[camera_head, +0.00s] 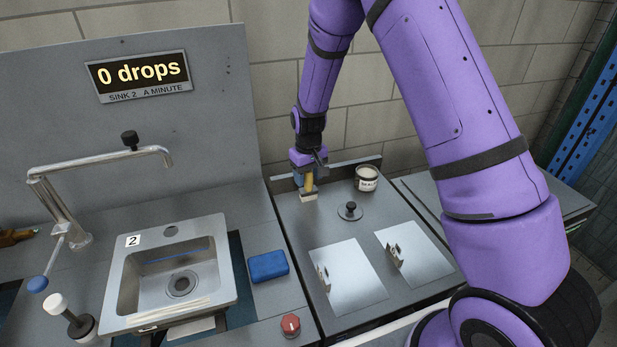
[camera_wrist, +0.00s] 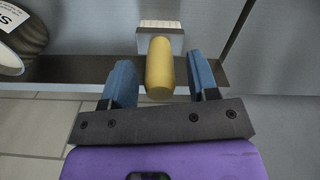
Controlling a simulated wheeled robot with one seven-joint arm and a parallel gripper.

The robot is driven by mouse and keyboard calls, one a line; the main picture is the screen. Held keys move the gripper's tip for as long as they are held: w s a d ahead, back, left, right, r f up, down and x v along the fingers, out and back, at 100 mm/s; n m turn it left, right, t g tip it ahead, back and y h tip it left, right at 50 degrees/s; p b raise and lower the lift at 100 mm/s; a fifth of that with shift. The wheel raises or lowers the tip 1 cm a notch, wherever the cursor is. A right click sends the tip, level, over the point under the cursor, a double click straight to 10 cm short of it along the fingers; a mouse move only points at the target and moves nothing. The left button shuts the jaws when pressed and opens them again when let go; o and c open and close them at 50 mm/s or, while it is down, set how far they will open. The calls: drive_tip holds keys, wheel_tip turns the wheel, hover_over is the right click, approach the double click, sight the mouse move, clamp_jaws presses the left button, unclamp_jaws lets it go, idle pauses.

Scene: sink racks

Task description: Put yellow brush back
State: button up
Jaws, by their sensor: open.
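The yellow brush (camera_head: 308,184) is at the back left of the grey rack top, close to the rear lip. In the wrist view its yellow handle (camera_wrist: 160,68) points toward me, and its pale head (camera_wrist: 160,27) lies beyond it on the surface. My gripper (camera_head: 307,172) is over the brush. In the wrist view my gripper (camera_wrist: 162,80) has its two blue fingers apart, one on each side of the handle, with visible gaps. Whether the brush rests in a holder is hidden.
A labelled jar (camera_head: 367,180) stands right of the brush. A lid with a black knob (camera_head: 350,211) and two metal plates (camera_head: 347,277) lie in front. A sink (camera_head: 180,275), blue sponge (camera_head: 267,266) and red knob (camera_head: 291,325) are left. A wall stands close behind.

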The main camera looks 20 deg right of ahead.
wheel_tip(320, 180, up, 12)
drive_tip(key=shift+f, duration=0.15)
drive_tip(key=s+d+r+m+t, duration=0.1)
drive_tip(key=s+d+r+t, duration=0.25)
drive_tip(key=s+r, duration=1.4)
drive_tip(key=s+d+r+t, duration=0.1)
drive_tip(key=s+r, duration=0.1)
drive_tip(key=s, duration=0.6)
drive_tip(key=s+d+r+m, duration=0.1)
drive_tip(key=s+d+r, duration=0.1)
drive_tip(key=s, duration=0.7)
drive_tip(key=shift+s+d+r+m+t, duration=0.2)
drive_tip(key=shift+s+r+m+t, duration=0.15)
drive_tip(key=shift+r, duration=0.35)
drive_tip(key=shift+w, duration=0.1)
